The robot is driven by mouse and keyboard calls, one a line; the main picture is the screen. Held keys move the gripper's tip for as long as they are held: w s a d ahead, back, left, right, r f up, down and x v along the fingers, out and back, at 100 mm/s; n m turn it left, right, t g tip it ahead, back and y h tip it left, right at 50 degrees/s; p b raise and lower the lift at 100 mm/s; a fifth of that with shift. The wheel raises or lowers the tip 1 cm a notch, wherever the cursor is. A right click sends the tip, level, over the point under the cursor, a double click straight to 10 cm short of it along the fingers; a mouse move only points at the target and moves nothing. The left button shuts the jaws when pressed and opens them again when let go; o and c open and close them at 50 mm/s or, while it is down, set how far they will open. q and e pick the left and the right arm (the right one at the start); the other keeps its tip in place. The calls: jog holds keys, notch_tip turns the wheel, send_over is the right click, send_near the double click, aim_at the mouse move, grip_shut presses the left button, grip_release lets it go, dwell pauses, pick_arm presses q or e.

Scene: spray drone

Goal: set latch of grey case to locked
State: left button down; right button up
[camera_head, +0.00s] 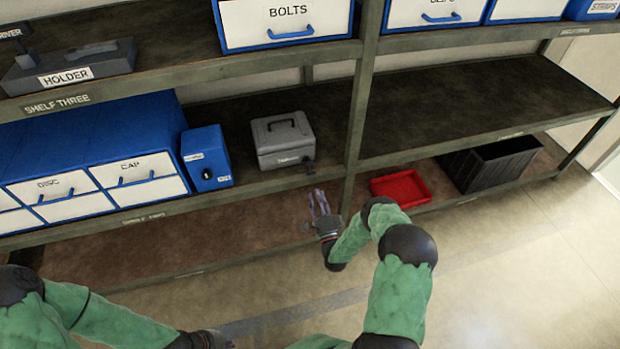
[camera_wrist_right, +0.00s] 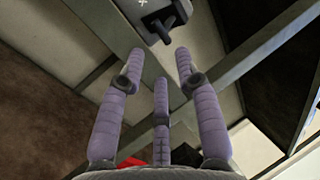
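The grey case (camera_head: 283,144) stands on the middle shelf, lid down, with a handle on top. Its dark latch (camera_head: 309,166) is at the right end of its front; the latch also shows in the right wrist view (camera_wrist_right: 172,28), below part of the case (camera_wrist_right: 145,6). Whether it is locked I cannot tell. My right gripper (camera_head: 319,196) is below and in front of the case, apart from it. In the right wrist view its purple fingers (camera_wrist_right: 160,65) are spread and empty, pointing towards the latch. My left gripper (camera_head: 212,340) is at the bottom edge, its fingers unclear.
A blue box (camera_head: 206,158) stands left of the case, beside blue drawers (camera_head: 90,140). A shelf upright (camera_head: 360,110) stands close right of the case. A red tray (camera_head: 401,188) and a black crate (camera_head: 495,163) are on the lower shelf. The middle shelf's right bay is empty.

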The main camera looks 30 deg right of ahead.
aim_at(313, 179)
jog(key=x, duration=0.7)
jog(key=shift+w, duration=0.1)
grip_shut()
